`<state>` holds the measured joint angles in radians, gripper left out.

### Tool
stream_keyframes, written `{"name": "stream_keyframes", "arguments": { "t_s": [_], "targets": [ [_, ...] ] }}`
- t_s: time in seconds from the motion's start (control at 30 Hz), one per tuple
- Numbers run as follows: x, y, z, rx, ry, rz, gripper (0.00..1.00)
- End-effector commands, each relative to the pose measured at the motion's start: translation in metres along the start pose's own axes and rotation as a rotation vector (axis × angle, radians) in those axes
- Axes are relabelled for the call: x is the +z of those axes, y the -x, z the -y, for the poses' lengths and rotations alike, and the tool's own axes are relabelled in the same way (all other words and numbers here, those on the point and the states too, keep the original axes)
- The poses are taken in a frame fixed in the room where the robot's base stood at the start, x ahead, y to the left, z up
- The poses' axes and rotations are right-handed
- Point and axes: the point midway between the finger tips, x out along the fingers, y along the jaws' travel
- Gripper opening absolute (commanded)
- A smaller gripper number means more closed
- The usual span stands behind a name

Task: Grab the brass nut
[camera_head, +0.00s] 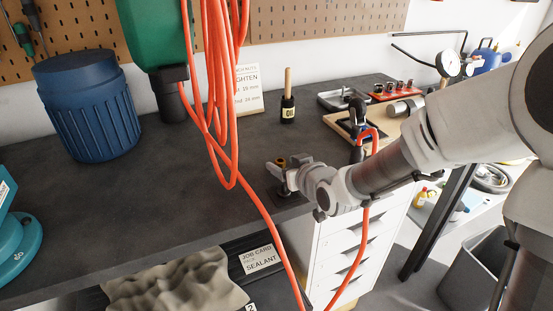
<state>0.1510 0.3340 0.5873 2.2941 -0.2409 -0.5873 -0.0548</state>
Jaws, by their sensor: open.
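A small brass-coloured piece (281,162), which looks like the brass nut, shows at the end of my arm over the dark bench top. My gripper (285,169) is open, with its light grey fingers on either side of the piece in this view. Whether the fingers touch it is too small to tell. Part of the piece and what is under it are hidden by the gripper; a dark shape shows just below.
Orange hose (263,215) hangs in front of the bench (130,205), close left of my gripper. A blue ribbed tub (88,110) is at the left. The bench's middle is clear.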

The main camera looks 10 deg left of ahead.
Motion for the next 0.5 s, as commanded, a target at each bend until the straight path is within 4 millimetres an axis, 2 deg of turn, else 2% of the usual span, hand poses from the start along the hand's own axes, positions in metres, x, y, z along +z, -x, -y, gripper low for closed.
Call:
{"name": "stream_keyframes", "arguments": {
  "t_s": [0.33, 0.37, 0.5],
  "targets": [
    [0.0023, 0.0009, -0.0001, 0.0, 0.0, 0.0, 0.65],
    [0.0022, 0.0009, -0.0001, 0.0, 0.0, 0.0, 0.61],
    [0.0023, 0.0008, -0.0001, 0.0, 0.0, 0.0, 0.36]
  ]
}}
